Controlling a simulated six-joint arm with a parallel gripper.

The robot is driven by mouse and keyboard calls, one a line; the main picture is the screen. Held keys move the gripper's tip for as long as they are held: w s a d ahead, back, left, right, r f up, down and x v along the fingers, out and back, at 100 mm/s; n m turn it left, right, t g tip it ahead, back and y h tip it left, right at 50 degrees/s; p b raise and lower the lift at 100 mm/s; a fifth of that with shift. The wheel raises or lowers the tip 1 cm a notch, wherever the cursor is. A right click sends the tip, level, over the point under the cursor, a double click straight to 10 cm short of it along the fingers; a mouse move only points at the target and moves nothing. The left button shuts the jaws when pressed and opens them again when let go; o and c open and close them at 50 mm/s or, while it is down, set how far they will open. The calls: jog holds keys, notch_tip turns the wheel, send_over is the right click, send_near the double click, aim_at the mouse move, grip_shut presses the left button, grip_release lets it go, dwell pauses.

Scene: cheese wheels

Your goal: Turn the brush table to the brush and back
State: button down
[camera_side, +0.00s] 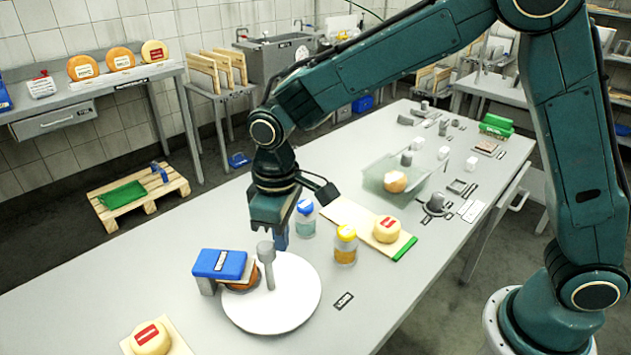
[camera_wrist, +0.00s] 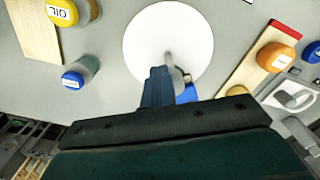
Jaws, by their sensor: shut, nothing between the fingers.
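The brush table is a white round disc (camera_side: 292,305) on the bench, with a grey upright peg (camera_side: 267,265) standing on it. A brown cheese wheel (camera_side: 240,286) sits at the disc's left edge, partly hidden under the blue brush block (camera_side: 220,263). My gripper (camera_side: 280,240) points down close to the peg, its blue fingers shut and empty. In the wrist view the shut fingers (camera_wrist: 157,88) lie beside the peg (camera_wrist: 170,62) over the edge of the disc (camera_wrist: 165,25). I cannot tell whether they touch the peg. A little of the blue brush (camera_wrist: 188,93) shows beside them.
A blue-capped bottle (camera_side: 306,220) and a yellow-capped oil bottle (camera_side: 345,246) stand close to my gripper's right. A board with a yellow cheese (camera_side: 386,230) and a clear tub (camera_side: 377,178) lie beyond. Another cheese (camera_side: 151,338) sits on a board at front left.

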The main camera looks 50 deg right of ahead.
jog(key=shift+s+a, duration=0.35)
jog(key=shift+a, duration=0.7)
dwell(0.7)
jog(key=shift+s, duration=0.25)
jog(key=shift+s, duration=0.25)
notch_tip(320, 180, up, 6)
dwell(0.9)
jog(key=shift+d, duration=0.15)
